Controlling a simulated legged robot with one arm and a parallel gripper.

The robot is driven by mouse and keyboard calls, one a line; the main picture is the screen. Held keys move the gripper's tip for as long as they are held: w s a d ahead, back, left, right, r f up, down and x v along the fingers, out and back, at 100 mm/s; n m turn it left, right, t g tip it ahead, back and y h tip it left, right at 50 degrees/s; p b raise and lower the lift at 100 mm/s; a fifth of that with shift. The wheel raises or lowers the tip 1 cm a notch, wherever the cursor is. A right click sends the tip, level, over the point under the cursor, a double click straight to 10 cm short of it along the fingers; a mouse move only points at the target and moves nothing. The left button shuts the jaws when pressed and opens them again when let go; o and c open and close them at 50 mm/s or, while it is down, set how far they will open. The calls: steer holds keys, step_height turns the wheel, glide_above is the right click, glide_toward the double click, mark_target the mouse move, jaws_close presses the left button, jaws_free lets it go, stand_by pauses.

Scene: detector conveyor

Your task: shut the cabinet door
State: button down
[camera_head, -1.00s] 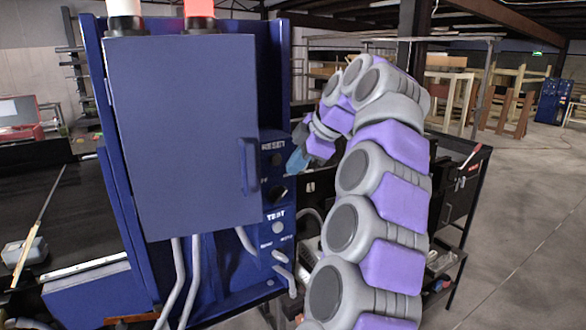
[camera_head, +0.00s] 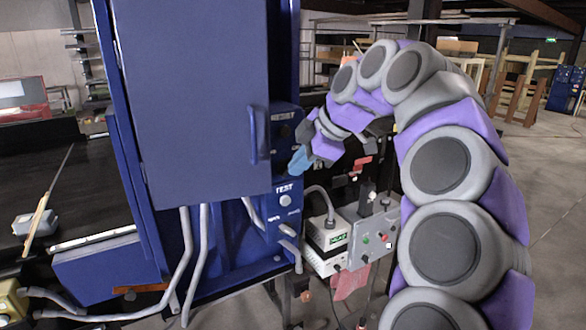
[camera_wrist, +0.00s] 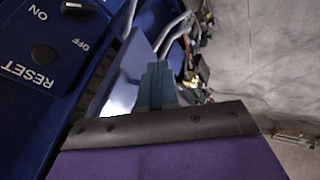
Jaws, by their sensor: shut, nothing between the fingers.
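The blue cabinet door (camera_head: 190,100) fills the upper left of the head view, its dark blue handle (camera_head: 252,136) near its right edge. Its top is cut off. I cannot tell from the head view how far it stands open. In the wrist view a blue panel (camera_wrist: 128,72), probably the door, stands out beyond the control panel. My gripper (camera_head: 300,158) is shut and empty, just right of the control panel and the handle. Its blue fingers (camera_wrist: 157,85) overlap that blue panel in the wrist view; I cannot tell whether they touch it.
The control panel (camera_head: 284,165) with a TEST label is beside the door. Grey conduits (camera_head: 187,265) hang below the cabinet. Grey boxes with cables and buttons (camera_head: 368,235) stand below my gripper. A black conveyor belt (camera_head: 50,195) lies at left. Open floor (camera_head: 560,240) is at far right.

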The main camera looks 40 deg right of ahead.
mark_target(269, 167)
steer(key=shift+w+d+f, duration=0.1)
steer(key=shift+w+f, duration=1.1)
steer(key=shift+w, duration=0.3)
steer(key=shift+w+d+f, duration=0.15)
steer(key=shift+w+f, duration=1.1)
steer(key=shift+w, duration=0.25)
steer(key=shift+w+d+f, duration=0.1)
steer(key=shift+w+f, duration=1.1)
steer(key=shift+w, duration=0.3)
steer(key=shift+w, duration=0.1)
steer(key=w, duration=0.1)
steer(key=w+d+p, duration=0.1)
steer(key=w, duration=0.1)
steer(key=w+d+p, duration=0.1)
steer(key=w, duration=0.1)
steer(key=shift+d, duration=0.25)
steer(key=shift+r, duration=0.15)
steer(key=shift+a+r, duration=0.1)
